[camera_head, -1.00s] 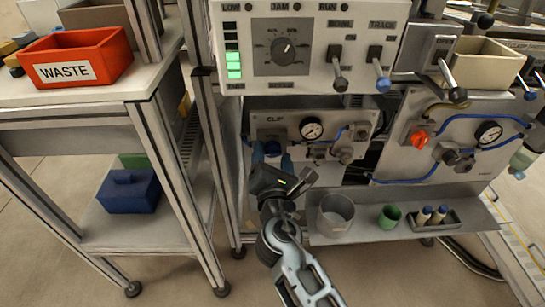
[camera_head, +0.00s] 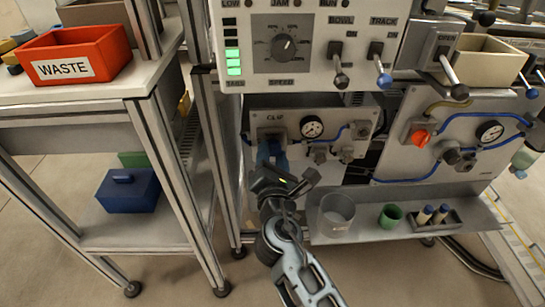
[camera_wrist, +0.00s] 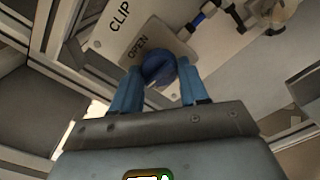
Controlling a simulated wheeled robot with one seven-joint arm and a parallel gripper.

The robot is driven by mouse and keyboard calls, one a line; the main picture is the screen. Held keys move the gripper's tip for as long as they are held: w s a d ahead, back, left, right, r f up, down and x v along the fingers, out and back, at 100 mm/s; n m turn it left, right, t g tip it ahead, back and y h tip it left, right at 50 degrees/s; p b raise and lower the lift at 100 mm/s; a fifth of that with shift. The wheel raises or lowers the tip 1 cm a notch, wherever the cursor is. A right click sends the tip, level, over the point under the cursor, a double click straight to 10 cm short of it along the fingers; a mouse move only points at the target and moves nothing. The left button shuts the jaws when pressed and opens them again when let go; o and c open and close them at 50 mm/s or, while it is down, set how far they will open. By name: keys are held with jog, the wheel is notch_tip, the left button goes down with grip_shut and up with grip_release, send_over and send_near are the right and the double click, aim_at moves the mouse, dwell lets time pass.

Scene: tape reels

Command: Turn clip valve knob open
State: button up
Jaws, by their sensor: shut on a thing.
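The clip valve knob (camera_wrist: 160,68) is dark blue and round, on a plate marked OPEN below the word CLIP in the wrist view. My gripper (camera_wrist: 160,84) has its blue fingers on either side of the knob, closed on it. In the head view, my gripper (camera_head: 271,152) reaches up to the left end of the clip panel (camera_head: 345,115). There the fingers and wrist hide most of the knob. The knob's exact angle is hard to tell.
A pressure gauge (camera_head: 312,127) and blue tubing sit right of the knob. The control box (camera_head: 300,50) with levers overhangs above. A shelf (camera_head: 370,232) below carries a grey cup (camera_head: 336,212) and a green cup (camera_head: 390,216). A frame post (camera_head: 213,150) stands close on the left.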

jog(key=m+b, duration=0.2)
jog(key=m, duration=0.2)
jog(key=shift+f, duration=0.15)
jog(key=m+b, duration=0.3)
jog(key=m, duration=0.1)
jog(key=shift+m, duration=0.4)
jog(key=m+b, duration=0.3)
jog(key=m, duration=0.1)
jog(key=shift+m+b, duration=1.4)
jog(key=shift+m, duration=0.6)
jog(key=o, duration=1.1)
jog(key=shift+r, duration=0.2)
jog(key=shift+c, duration=0.2)
